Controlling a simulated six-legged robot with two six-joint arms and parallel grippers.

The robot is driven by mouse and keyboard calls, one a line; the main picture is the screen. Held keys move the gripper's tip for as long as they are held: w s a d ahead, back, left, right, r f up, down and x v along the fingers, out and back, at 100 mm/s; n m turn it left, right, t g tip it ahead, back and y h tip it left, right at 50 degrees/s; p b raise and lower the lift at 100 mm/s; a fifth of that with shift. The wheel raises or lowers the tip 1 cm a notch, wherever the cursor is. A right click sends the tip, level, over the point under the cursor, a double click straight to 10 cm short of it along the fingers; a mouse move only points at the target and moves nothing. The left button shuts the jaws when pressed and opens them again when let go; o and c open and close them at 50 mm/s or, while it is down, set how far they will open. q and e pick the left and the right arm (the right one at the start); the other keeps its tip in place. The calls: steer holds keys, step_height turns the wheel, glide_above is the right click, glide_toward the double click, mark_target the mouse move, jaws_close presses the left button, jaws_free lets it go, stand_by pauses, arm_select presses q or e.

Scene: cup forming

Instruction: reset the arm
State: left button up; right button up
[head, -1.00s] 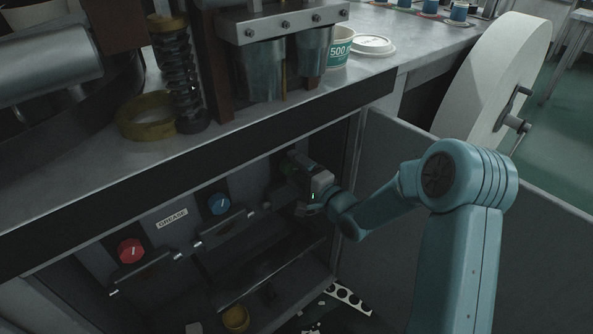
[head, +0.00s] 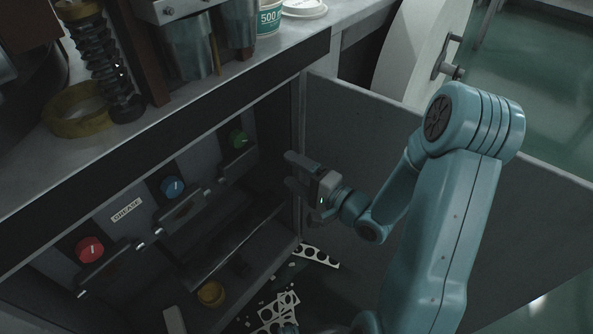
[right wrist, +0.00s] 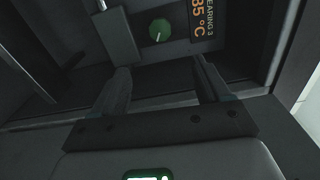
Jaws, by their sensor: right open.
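My right gripper (head: 297,172) is open and empty, in front of the open cabinet, a little right of the green knob (head: 238,139). In the right wrist view its two fingers (right wrist: 160,88) stand apart with nothing between them. The green knob also shows there, beyond the fingers (right wrist: 160,30), beside a display reading "BEARING 3" and 85 °C (right wrist: 208,22). A blue knob (head: 172,187) and a red knob (head: 90,250) sit farther left on the cabinet's inner panel. My left gripper is not in view.
The open cabinet door (head: 430,160) stands behind my right arm. The counter edge (head: 180,125) runs above the cabinet. A paper cup (head: 268,17) stands on the counter.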

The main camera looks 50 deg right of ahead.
steer(key=shift+s, duration=0.2)
stand_by(0.4)
steer(key=w+a+f+n+g+y, duration=0.1)
steer(key=w+a+f+g+y, duration=0.1)
steer(key=a+f, duration=0.35)
steer(key=w+a+f+n+g+y, duration=0.1)
steer(key=a+f+y, duration=0.1)
steer(key=a, duration=0.6)
steer(key=w+a+f+n+g+y, duration=0.1)
steer(key=w+a+f+g+y, duration=0.1)
steer(key=a+f, duration=0.35)
steer(key=s+a+f+n+g+h, duration=0.1)
steer(key=s+a+f+n+g, duration=0.45)
steer(key=a+f, duration=0.2)
steer(key=s+d+f+n+g+h, duration=0.1)
steer(key=s+f+n+g, duration=0.3)
steer(key=s, duration=0.2)
steer(key=s+f+n+g+h, duration=0.1)
steer(key=s+f+n+g, duration=0.25)
steer(key=s, duration=0.25)
step_height(320, 180, up, 23)
steer(key=p, duration=2.3)
steer(key=shift+w+d+r, duration=0.15)
steer(key=shift+w+r, duration=0.05)
steer(key=shift+w, duration=0.1)
